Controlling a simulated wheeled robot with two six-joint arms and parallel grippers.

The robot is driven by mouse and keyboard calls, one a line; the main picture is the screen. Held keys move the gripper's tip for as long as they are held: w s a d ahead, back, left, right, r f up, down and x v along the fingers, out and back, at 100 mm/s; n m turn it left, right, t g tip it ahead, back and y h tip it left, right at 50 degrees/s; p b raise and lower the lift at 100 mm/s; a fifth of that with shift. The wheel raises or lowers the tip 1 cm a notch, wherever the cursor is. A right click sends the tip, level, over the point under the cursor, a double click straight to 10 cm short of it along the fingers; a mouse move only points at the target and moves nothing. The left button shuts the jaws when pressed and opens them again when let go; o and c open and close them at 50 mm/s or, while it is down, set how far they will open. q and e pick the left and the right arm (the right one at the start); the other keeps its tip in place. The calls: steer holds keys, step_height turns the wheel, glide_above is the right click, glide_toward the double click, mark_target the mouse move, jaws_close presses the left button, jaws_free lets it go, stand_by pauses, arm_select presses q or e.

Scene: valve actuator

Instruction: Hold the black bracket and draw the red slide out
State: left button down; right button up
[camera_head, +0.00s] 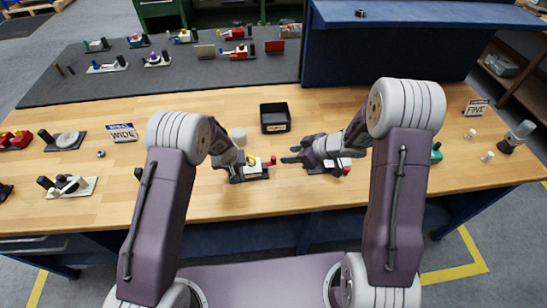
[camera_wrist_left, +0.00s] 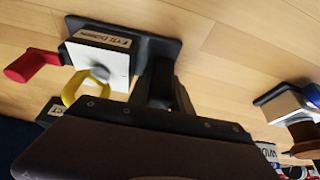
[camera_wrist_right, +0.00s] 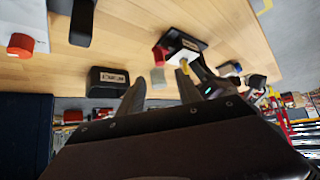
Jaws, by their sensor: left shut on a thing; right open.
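The valve actuator has a black base, a white labelled block (camera_wrist_left: 105,58), a yellow ring (camera_wrist_left: 84,86) and a red slide (camera_wrist_left: 32,65) sticking out at one end. In the head view the red slide (camera_head: 272,160) points right. The black bracket (camera_wrist_left: 160,78) rises from the base, and my left gripper (camera_head: 238,172) is shut on it; the exact contact is partly hidden. My right gripper (camera_head: 289,155) is open and empty, just right of the red slide and apart from it. In the right wrist view the red slide (camera_wrist_right: 160,56) lies beyond the open fingers (camera_wrist_right: 160,98).
A black labelled bin (camera_head: 275,118) stands behind the actuator, with a white cylinder (camera_head: 238,136) to its left. Another unit with a red knob (camera_head: 346,170) sits under my right arm. WIDE (camera_head: 122,132) and FINE (camera_head: 476,108) signs stand at the sides.

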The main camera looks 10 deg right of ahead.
mark_target(274, 157)
steer(key=x, duration=1)
steer(key=shift+w+a+f, duration=0.15)
steer(key=shift+a+f, duration=0.05)
steer(key=shift+f, duration=0.05)
steer(key=shift+c, duration=0.3)
jaws_close()
steer(key=shift+d, duration=0.1)
stand_by(0.4)
